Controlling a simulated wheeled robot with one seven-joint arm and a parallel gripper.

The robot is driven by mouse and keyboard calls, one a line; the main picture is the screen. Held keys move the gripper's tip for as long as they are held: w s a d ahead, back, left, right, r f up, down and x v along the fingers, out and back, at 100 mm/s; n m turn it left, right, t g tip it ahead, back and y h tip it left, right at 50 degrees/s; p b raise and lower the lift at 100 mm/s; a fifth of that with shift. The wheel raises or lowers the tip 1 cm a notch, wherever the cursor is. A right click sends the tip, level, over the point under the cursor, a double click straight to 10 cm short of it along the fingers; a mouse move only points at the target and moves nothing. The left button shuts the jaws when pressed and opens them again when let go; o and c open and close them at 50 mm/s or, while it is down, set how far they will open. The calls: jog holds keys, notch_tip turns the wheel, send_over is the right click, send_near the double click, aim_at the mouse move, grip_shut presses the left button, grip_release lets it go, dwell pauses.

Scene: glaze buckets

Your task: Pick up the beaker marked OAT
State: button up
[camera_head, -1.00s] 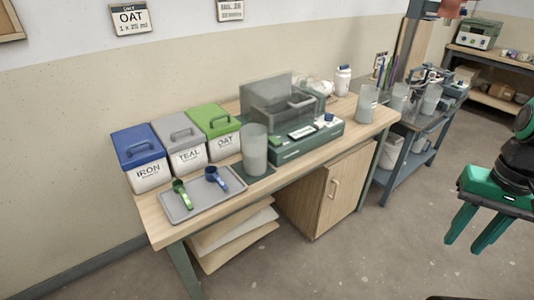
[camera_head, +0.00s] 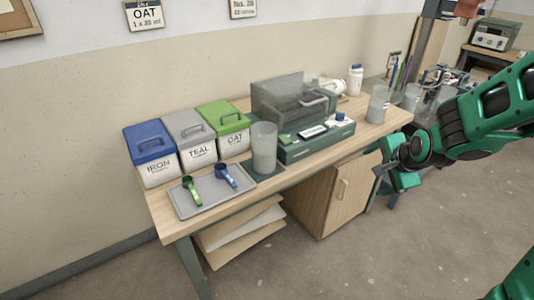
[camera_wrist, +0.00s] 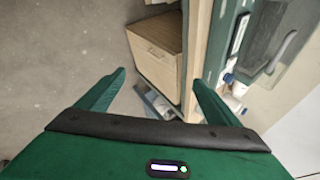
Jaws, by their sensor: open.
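A clear beaker (camera_head: 264,150) with pale grey contents stands on a dark green mat at the front of the bench. A second beaker (camera_head: 379,105) stands near the bench's right end. I cannot read a mark on either. A green-lidded bucket labelled OAT (camera_head: 224,129) stands at the back left, and a wall card (camera_head: 145,15) also reads OAT. My gripper (camera_head: 386,168) is at the right of the bench, near its front right corner and apart from the beakers. In the wrist view, my gripper (camera_wrist: 158,86) is open and empty.
The IRON (camera_head: 151,154) and TEAL (camera_head: 190,141) buckets stand left of OAT. A grey tray (camera_head: 198,210) holds a green and a blue scoop. A green scale with a clear cover (camera_head: 290,100) sits behind the first beaker. A wooden cabinet (camera_wrist: 157,58) is below the bench.

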jog(key=w+a+f+m+t+y, duration=0.1)
jog(key=w+a+m+t, duration=0.15)
jog(key=w+a, duration=0.4)
jog(key=m+t+y, duration=0.6)
jog(key=m, duration=0.7)
send_near(270, 146)
jog(key=x, duration=0.4)
jog(key=shift+x, duration=3.35)
jog(key=shift+w+a+f, duration=0.1)
jog(key=shift+w+a, duration=0.1)
jog(key=shift+w, duration=0.1)
jog(key=shift+w+a+r, duration=0.1)
jog(key=shift+w+r, duration=0.15)
jog(key=shift+w, duration=0.15)
jog(key=shift+w+a+f, duration=0.2)
jog(key=shift+a+f, duration=0.1)
jog(key=shift+f, duration=0.15)
jog(key=shift+w+a, duration=0.15)
jog(key=shift+w, duration=0.2)
jog(key=shift+w+r, duration=0.35)
jog(key=shift+r, duration=0.1)
